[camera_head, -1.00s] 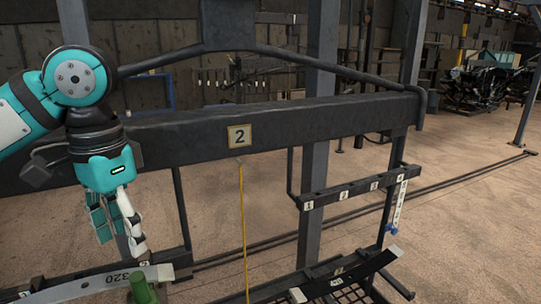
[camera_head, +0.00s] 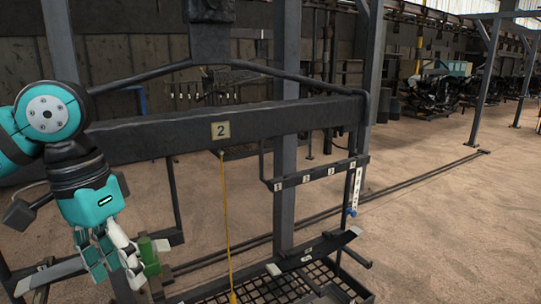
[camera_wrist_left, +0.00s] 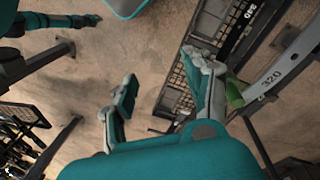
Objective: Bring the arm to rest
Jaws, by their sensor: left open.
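My left gripper (camera_head: 117,272) hangs with its fingers pointing down at the lower left of the head view. The left wrist view shows its two fingers (camera_wrist_left: 165,85) spread apart, with nothing between them. A green block or handle (camera_head: 150,256) appears beside the right finger in the head view. It also shows in the left wrist view (camera_wrist_left: 234,92), just outside that finger; I cannot tell if they touch. A dark and teal arm part, possibly mine, crosses the upper left of the wrist view. I cannot make out a right gripper there.
A dark rack beam with a "2" plate (camera_head: 221,130) spans behind the left arm. A yellow cord (camera_head: 228,225) hangs from it. A numbered hook bar (camera_head: 315,173) and a mesh tray (camera_head: 325,275) stand right of the gripper. Bare floor (camera_head: 440,240) lies farther right.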

